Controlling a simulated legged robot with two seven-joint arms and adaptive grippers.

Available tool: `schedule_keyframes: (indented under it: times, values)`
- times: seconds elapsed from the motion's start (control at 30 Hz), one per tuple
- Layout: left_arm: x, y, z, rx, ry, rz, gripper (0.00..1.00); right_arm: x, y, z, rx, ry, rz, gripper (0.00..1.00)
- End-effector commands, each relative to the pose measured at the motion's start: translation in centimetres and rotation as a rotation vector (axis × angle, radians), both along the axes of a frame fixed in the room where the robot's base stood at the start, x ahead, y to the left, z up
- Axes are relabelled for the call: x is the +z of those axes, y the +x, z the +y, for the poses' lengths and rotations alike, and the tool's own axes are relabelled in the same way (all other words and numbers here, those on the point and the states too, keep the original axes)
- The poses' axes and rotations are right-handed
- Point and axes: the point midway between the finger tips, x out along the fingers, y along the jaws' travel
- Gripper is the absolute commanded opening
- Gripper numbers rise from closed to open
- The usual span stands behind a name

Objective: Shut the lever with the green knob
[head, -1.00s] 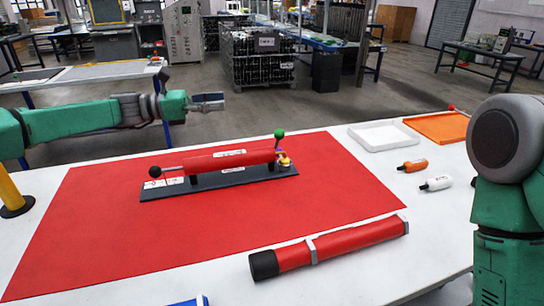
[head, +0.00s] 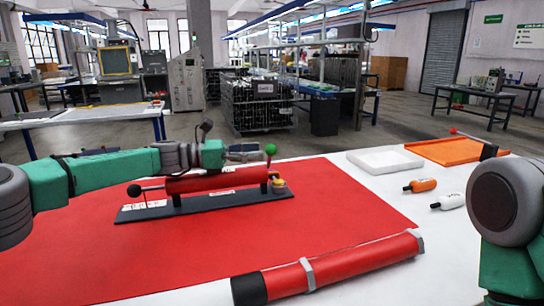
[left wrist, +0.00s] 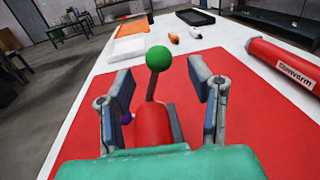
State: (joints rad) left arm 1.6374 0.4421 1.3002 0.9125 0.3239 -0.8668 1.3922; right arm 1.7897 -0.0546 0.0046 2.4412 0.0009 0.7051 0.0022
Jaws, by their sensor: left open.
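The green knob (head: 270,149) tops a thin lever standing up at the right end of the red pump tube (head: 218,180). The tube is mounted on a dark base plate (head: 205,204). My left gripper (head: 246,152) is above the tube, just left of the knob. In the left wrist view the gripper (left wrist: 162,82) is open, with one finger on each side. The green knob (left wrist: 158,58) and its upright stem show between and beyond the fingers, which seem not to touch them. My right gripper is out of view; only my right arm shows.
A black knob (head: 134,190) is at the tube's left end. A loose red tube (head: 335,268) lies in front on the red mat (head: 370,205). An orange bottle (head: 420,185), a white bottle (head: 448,202), a white tray (head: 385,160) and an orange tray (head: 450,151) are at the right.

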Motion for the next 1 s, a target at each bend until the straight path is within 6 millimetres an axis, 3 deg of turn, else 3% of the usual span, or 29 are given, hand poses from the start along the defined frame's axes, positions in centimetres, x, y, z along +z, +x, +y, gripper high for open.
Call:
schedule_keyframes:
  times: [0.2, 0.7, 0.83, 1.0]
  values:
    - [-0.3, 1.0, -2.9, 0.001, -0.007, 0.001, 0.48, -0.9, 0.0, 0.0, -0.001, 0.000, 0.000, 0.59]
    - [-0.1, 1.5, -4.9, 0.001, -0.002, 0.000, 0.48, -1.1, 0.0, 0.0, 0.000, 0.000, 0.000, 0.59]
    - [-0.1, 1.5, -4.8, 0.001, -0.003, 0.001, 0.02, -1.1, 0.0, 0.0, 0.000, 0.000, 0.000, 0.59]
    - [-0.1, 1.5, -4.5, 0.002, -0.007, 0.002, 0.00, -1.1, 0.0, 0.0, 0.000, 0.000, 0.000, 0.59]
